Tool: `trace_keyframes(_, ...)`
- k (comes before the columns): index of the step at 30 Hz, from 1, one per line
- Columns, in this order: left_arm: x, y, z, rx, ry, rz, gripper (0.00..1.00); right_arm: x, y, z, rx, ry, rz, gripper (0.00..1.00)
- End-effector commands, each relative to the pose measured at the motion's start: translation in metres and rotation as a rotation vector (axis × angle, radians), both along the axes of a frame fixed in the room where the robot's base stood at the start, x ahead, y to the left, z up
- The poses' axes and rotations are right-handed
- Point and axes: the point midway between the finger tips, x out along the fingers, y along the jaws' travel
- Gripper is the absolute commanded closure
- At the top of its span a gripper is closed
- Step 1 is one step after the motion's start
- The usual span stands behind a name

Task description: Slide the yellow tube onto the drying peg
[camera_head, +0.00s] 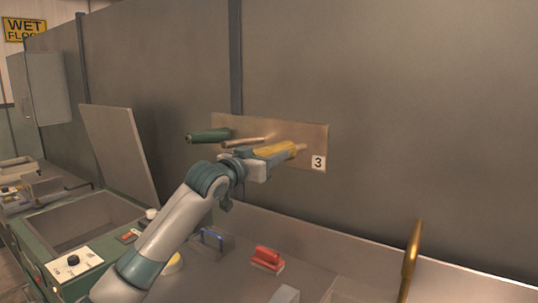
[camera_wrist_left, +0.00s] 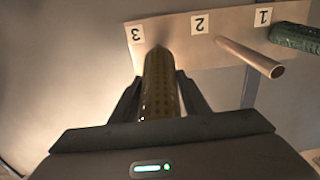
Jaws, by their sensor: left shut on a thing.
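My left gripper (camera_head: 262,160) is shut on the yellow tube (camera_head: 278,150) in front of the peg board (camera_head: 315,138). The left wrist view shows the tube (camera_wrist_left: 159,88) between the two fingers, its far end pointing at the board by the label 3. A short copper-coloured length of peg (camera_head: 299,147) shows between the tube's far end and the board. The tube looks in line with this peg; I cannot tell how far it is around it. The middle peg (camera_wrist_left: 250,57), by label 2, is bare. My right gripper is not in view.
A green tube (camera_head: 208,135) sits on the peg by label 1, also seen in the left wrist view (camera_wrist_left: 297,38). Below are a red-handled block (camera_head: 267,257), a blue handle (camera_head: 212,238) and a brass-coloured upright piece (camera_head: 411,255). An open-lidded green basin (camera_head: 85,222) stands left.

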Motion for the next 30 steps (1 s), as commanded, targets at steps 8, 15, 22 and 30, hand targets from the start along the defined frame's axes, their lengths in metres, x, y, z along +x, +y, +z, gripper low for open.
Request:
trace_keyframes(8, 0.009, -0.006, 0.000, 0.000, 0.000, 0.000, 0.84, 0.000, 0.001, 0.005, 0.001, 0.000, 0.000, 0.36)
trace_keyframes(15, 0.018, -0.012, -0.002, 0.000, 0.000, 0.000, 0.84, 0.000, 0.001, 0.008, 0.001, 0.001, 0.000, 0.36)
trace_keyframes(22, 0.026, -0.017, -0.003, 0.000, 0.001, 0.001, 0.84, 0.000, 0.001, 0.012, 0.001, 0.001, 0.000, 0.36)
trace_keyframes(30, 0.035, -0.024, -0.005, 0.001, 0.002, -0.001, 0.84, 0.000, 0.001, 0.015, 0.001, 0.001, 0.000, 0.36)
